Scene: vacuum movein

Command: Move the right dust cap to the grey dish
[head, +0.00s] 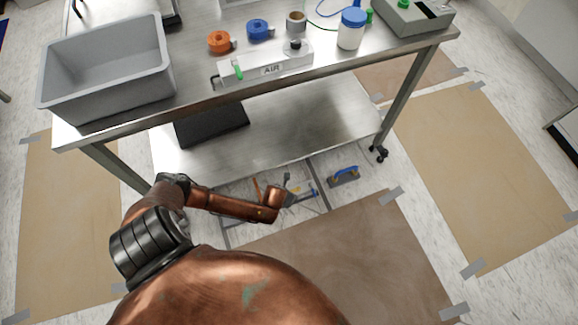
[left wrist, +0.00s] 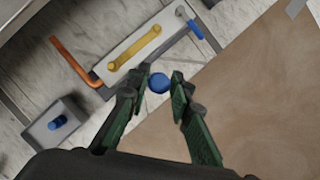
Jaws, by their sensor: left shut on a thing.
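In the left wrist view my left gripper (left wrist: 160,80) has its two dark green fingers closed on a small round blue cap (left wrist: 159,84), held between the fingertips above the floor. I take this to be the dust cap; whether it is the right one I cannot tell. In the head view my copper arm reaches over the floor in front of the bench, and its gripper is not clearly seen. My right gripper is in neither view.
A steel bench (head: 200,103) carries a grey bin (head: 105,75), orange (head: 220,41) and blue (head: 259,28) rolls, a white block marked AIR (head: 265,66) and a blue-lidded jar (head: 350,30).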

